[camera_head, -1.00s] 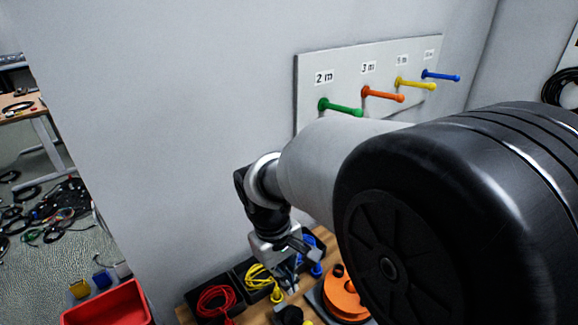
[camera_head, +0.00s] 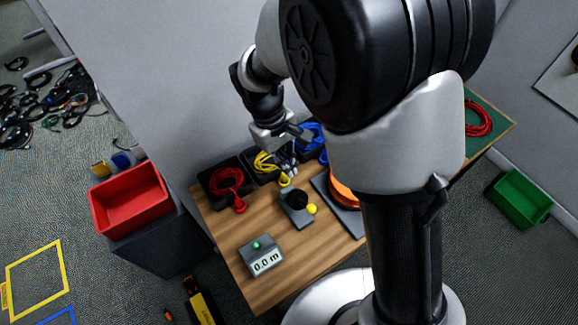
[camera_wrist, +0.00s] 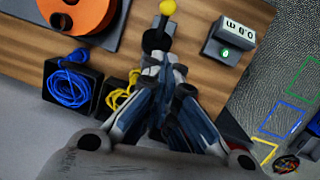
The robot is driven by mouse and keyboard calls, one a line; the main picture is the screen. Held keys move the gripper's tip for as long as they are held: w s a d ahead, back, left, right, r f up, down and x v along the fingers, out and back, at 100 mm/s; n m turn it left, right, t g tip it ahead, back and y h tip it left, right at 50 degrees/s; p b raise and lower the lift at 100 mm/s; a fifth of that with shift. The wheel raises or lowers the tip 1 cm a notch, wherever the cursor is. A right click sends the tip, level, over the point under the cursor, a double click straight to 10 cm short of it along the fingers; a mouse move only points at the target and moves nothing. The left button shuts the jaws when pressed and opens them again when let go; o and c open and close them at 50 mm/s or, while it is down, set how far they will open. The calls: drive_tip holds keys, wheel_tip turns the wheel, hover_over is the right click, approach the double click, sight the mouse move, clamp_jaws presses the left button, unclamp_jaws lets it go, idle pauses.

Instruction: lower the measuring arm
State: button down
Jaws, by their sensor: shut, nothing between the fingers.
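The measuring device (camera_head: 297,207) is a small grey block with a black round part and a yellow knob (camera_head: 311,209), standing on the wooden table. In the wrist view its black part (camera_wrist: 157,40) and yellow knob (camera_wrist: 168,7) show just beyond my fingertips. My gripper (camera_head: 292,172) is shut and empty, pointing down above the table behind the device. It also shows in the wrist view (camera_wrist: 163,72), where its fingers cover part of the device. I cannot tell whether it touches the device. The device's moving arm is hard to make out.
A grey display box (camera_head: 262,258) reads 0.0 m at the table's front. An orange reel (camera_head: 343,192) is beside the device, partly behind my arm. Black bins with red (camera_head: 226,181), yellow (camera_head: 265,161) and blue (camera_head: 311,137) cables line the back edge. A red crate (camera_head: 128,199) stands left.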

drive_tip(key=b, duration=0.2)
approach(304, 203)
drive_tip(key=f, duration=0.1)
drive_tip(key=w+a+f, duration=0.1)
drive_tip(key=f, duration=0.1)
drive_tip(key=shift+w+a, duration=0.1)
drive_tip(key=shift+w, duration=0.2)
drive_tip(key=shift+s+d+f+b, duration=0.45)
drive_tip(key=shift+s+d, duration=0.3)
drive_tip(key=shift+d, duration=0.05)
drive_tip(key=shift+s+d+f, duration=0.25)
drive_tip(key=shift+s+d, duration=0.1)
drive_tip(key=shift+f, duration=0.1)
